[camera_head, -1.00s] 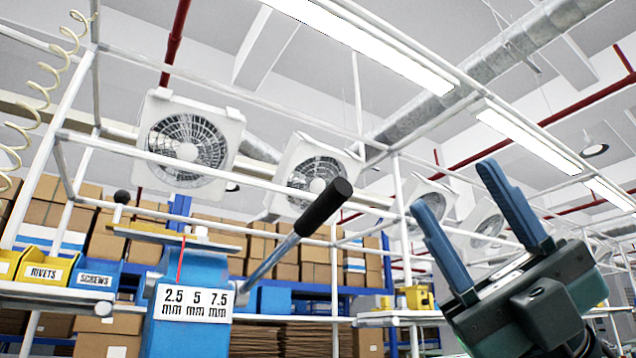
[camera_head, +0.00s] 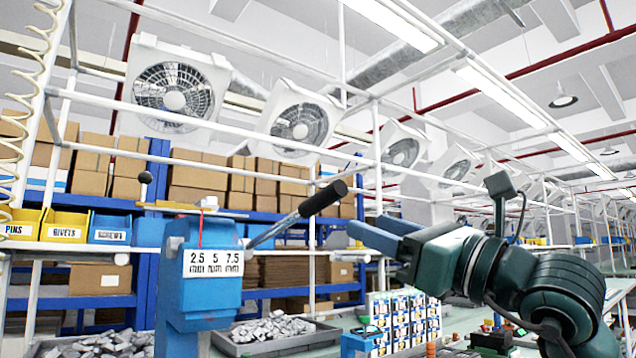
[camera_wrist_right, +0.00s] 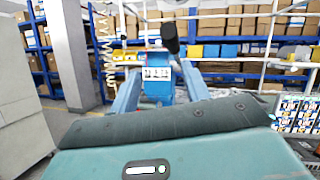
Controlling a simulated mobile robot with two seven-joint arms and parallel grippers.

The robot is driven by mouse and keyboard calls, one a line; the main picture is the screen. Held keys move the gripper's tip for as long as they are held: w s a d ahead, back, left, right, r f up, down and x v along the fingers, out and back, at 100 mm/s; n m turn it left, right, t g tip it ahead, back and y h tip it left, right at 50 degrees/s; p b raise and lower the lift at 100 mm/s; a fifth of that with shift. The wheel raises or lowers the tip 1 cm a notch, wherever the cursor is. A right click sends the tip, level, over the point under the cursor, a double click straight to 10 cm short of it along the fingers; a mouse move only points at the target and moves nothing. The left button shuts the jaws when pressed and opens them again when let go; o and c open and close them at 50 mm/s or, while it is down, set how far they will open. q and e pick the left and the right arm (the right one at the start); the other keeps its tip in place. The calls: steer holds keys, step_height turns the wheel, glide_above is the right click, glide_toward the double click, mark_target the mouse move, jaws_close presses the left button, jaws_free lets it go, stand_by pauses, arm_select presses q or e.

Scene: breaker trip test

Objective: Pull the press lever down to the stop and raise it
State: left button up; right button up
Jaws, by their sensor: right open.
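The blue press (camera_head: 205,285) stands at centre left, with a scale plate reading 2.5, 5 and 7.5 mm on its front. Its lever is a metal rod with a black grip (camera_head: 323,198), slanting up to the right. My right gripper (camera_head: 365,226) is open and empty, its blue fingers pointing left, a little below and right of the grip in the picture. In the right wrist view the open fingers (camera_wrist_right: 160,68) frame the press (camera_wrist_right: 157,88), and the black grip (camera_wrist_right: 170,35) appears above and between the tips. No contact with the lever shows. The left gripper is out of view.
A tray of metal parts (camera_head: 275,335) lies behind the press, and another heap (camera_head: 105,345) is at lower left. A rack of small items (camera_head: 405,318) stands below my right arm. Labelled bins (camera_head: 65,232) and shelved cartons are behind. White frame bars cross above.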

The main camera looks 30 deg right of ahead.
mark_target(322, 209)
steer(key=shift+m+t+h, duration=0.3)
steer(key=shift+m+h, duration=0.1)
steer(key=shift+h, duration=0.4)
steer(key=p+x, duration=0.1)
steer(key=x, duration=0.3)
steer(key=d+p+x, duration=0.1)
steer(key=p+x, duration=0.1)
steer(key=x, duration=0.2)
steer(key=p+x, duration=0.2)
steer(key=x, duration=0.2)
steer(key=shift+w+d+r, duration=0.1)
steer(key=shift+w+r, duration=0.2)
steer(key=shift+r, duration=0.05)
steer(key=shift+w+p, duration=0.25)
steer(key=shift+p, duration=0.05)
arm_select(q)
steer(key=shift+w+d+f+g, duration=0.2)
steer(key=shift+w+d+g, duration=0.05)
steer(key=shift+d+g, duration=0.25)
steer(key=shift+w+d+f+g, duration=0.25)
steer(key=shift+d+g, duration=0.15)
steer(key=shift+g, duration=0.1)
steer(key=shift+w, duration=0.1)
arm_select(e)
steer(key=shift+c, duration=0.5)
jaws_close()
